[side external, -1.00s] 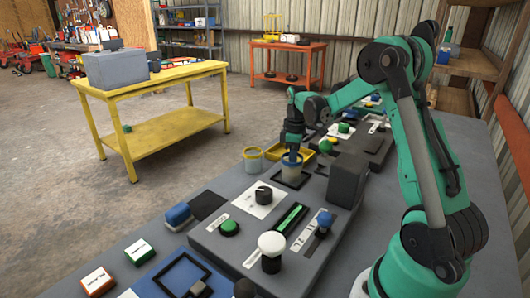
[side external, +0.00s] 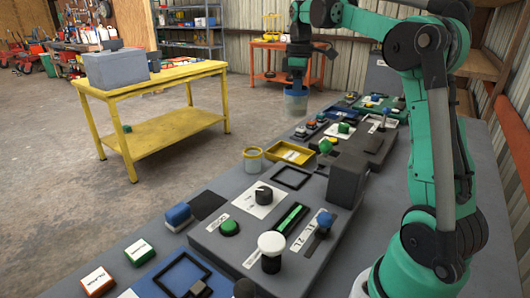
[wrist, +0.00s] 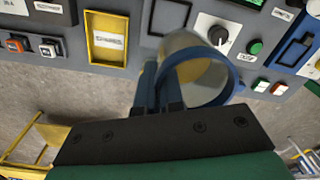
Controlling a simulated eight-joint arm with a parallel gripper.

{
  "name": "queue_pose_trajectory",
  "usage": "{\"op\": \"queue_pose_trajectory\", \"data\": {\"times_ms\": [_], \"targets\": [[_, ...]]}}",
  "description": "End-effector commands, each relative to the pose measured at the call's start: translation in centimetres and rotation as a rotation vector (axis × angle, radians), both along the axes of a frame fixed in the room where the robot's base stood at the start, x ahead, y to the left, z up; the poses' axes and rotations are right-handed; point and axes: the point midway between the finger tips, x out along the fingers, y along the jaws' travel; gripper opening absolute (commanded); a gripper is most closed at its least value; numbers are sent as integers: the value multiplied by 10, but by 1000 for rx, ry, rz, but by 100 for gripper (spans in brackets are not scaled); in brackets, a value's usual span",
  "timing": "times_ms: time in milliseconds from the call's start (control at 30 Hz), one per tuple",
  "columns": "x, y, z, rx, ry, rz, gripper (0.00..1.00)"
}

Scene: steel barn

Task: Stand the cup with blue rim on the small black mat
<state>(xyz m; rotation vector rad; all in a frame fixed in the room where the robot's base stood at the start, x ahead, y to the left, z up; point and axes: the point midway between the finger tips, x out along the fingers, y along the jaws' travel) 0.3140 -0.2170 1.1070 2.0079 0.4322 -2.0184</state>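The cup with blue rim (side external: 296,104) is held in my gripper (side external: 297,82), high in the air beyond the far end of the bench. In the wrist view the cup (wrist: 232,88) shows its blue rim, and the fingers of my gripper (wrist: 160,92) are closed at its side. The small black mat (side external: 210,204) lies flat and bare at the bench's left edge in the side view, well nearer the camera than the cup. I cannot make out the mat in the wrist view.
A yellow-rimmed cup (side external: 252,160) stands at the bench edge near a yellow tray (side external: 290,153). An empty black square frame (side external: 292,177) lies beside them. A blue-topped block (side external: 178,216) sits next to the mat. A raised panel with knobs (side external: 230,229) and a dark box (side external: 348,180) stand nearby.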

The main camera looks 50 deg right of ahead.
Motion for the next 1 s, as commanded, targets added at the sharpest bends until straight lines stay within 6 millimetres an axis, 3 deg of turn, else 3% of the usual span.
{"op": "queue_pose_trajectory", "data": {"times_ms": [200,333,467,700,833,1000], "targets": [[1,0,23,0,0,0,0],[15,9,18,0,0,5,0],[50,35,-9,0,0,10,0],[109,115,-77,0,0,8,0],[124,151,-104,0,0,4,0],[130,174,-127,1,0,-2,0]]}}
